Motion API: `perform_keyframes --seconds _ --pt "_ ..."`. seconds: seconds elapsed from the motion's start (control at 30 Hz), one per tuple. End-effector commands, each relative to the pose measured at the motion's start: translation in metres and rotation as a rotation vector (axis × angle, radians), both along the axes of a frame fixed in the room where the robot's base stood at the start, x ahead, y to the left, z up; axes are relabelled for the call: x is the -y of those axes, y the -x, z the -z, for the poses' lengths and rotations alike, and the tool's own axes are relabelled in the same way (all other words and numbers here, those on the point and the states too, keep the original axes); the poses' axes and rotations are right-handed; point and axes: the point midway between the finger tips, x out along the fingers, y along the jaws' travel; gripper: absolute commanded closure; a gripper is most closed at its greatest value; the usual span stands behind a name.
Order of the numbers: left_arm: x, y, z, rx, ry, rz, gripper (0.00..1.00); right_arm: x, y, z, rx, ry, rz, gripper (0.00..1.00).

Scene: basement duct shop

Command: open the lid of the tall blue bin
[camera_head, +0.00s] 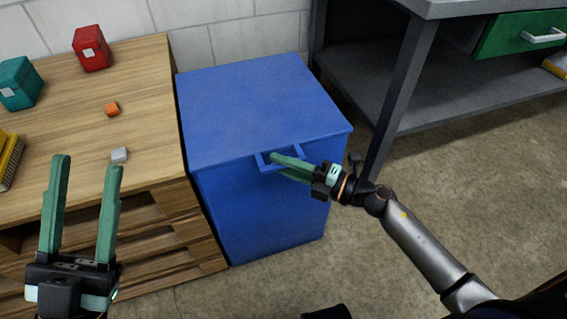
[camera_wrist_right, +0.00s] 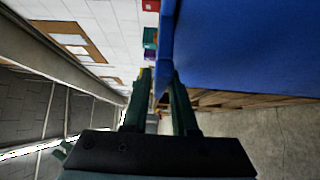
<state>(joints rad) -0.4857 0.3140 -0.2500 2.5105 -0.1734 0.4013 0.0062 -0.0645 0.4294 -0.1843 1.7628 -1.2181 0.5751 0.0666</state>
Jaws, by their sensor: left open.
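The tall blue bin (camera_head: 262,100) stands upright in the middle of the head view, its flat lid down. A blue loop handle (camera_head: 262,161) sticks out from the lid's front edge. My right gripper (camera_head: 275,164) is at this handle, its fingers close together and overlapping the bar. In the right wrist view the right gripper (camera_wrist_right: 160,80) has a finger on each side of the narrow blue handle (camera_wrist_right: 162,70), and it appears shut on it. My left gripper (camera_head: 87,162) is open and empty, at the lower left in front of the pallet table.
A grey workbench (camera_head: 415,75) stands at the right. The wall is close behind.

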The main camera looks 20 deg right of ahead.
Motion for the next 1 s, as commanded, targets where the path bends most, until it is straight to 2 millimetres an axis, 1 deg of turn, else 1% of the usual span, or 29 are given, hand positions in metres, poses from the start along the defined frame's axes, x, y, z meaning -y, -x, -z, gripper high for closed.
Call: perform_keyframes --seconds 0.03,0.2,1.0 --pt "0.0 0.0 0.0 0.0 0.0 0.0 0.5 0.0001 0.0001 0.0001 0.0 0.0 0.0 0.81" --pt "0.0001 0.0 0.0 0.0 0.001 0.001 0.5 0.0002 0.0002 0.0001 0.0 0.0 0.0 1.0" --pt "-0.0001 -0.0001 0.0 0.0 0.002 -0.001 0.5 0.0004 0.0003 0.0003 -0.001 0.001 0.0 1.0"
